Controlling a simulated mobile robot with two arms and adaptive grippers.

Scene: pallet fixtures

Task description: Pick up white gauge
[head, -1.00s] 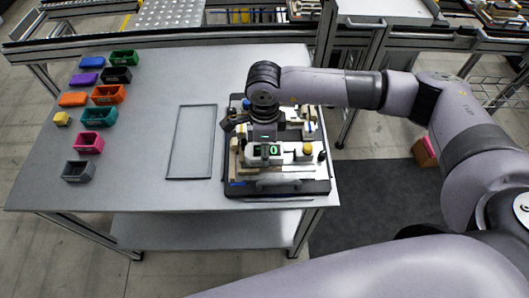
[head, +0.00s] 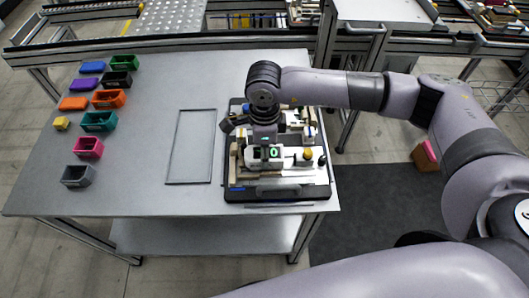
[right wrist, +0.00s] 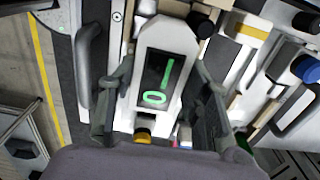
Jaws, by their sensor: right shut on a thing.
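The white gauge (right wrist: 175,38) has a black screen with green marks and sits between the two dark fingers of my right gripper (right wrist: 160,108) in the right wrist view. The fingers are closed against its sides. In the head view my right gripper (head: 264,140) points down over the black pallet tray (head: 278,194), and the gauge (head: 267,153) shows under it by its green-lit screen. Whether the gauge still touches the pallet is hard to tell. My left gripper does not show.
Other fixture parts crowd the pallet around the gauge, including a yellow-topped piece (head: 307,153). An empty rectangular frame (head: 190,183) lies left of the pallet. Several coloured bins, such as the teal one (head: 98,122), stand on the table's left side. Bare table lies between.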

